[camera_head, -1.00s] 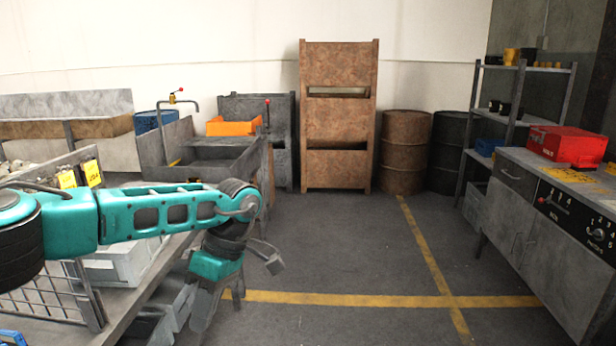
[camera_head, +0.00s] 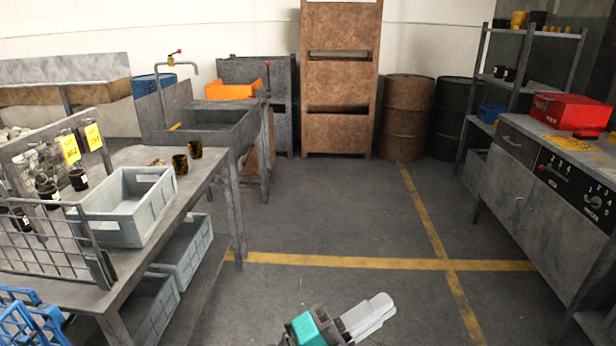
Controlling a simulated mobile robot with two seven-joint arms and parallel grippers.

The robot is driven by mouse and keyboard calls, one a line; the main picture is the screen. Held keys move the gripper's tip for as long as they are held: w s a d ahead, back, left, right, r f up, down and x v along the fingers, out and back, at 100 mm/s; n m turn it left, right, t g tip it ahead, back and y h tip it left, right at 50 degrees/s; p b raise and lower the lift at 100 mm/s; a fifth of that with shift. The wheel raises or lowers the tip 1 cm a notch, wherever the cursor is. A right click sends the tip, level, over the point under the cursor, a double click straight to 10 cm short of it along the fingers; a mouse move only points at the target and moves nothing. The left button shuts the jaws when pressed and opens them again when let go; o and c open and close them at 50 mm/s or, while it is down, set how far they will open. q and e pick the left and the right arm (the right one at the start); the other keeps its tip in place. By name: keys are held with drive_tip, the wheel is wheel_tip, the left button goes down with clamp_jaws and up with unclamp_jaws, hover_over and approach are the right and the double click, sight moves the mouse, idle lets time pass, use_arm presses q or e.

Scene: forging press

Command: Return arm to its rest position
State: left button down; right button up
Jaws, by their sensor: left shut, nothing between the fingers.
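My left gripper (camera_head: 372,314) shows at the bottom middle of the head view, low over the grey floor. Its light grey fingers lie together, pointing right and slightly up, with nothing between them. A piece of my teal left wrist shows just behind it; the rest of that arm is below the picture. The gripper is apart from the workbench (camera_head: 215,190) on the left and touches nothing that I can see. My right gripper is not in view.
A grey crate (camera_head: 128,222) and several small dark cups stand on the left workbench. A sink (camera_head: 205,128) is behind it. A cabinet with a red toolbox (camera_head: 570,112) stands on the right. The floor (camera_head: 330,210) between them is clear, with yellow lines.

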use_arm(q)
drive_tip(key=w+a+f+n+t+y, duration=0.2)
drive_tip(key=a+f+n+t+y, duration=0.5)
drive_tip(key=n, duration=0.5)
drive_tip(key=s+a+f+n+g+y, duration=0.2)
drive_tip(key=s+a+f+n+y, duration=0.3)
drive_tip(key=a+f, duration=0.3)
drive_tip(key=s+a+f+n+g+y, duration=0.3)
drive_tip(key=s+a+f+n+y, duration=0.3)
drive_tip(key=a, duration=0.6)
wheel_tip(320, 180, down, 3)
drive_tip(key=n, duration=0.2)
drive_tip(key=shift+s+n+y, duration=0.25)
drive_tip(key=shift+n+y, duration=0.05)
drive_tip(key=shift+f, duration=0.1)
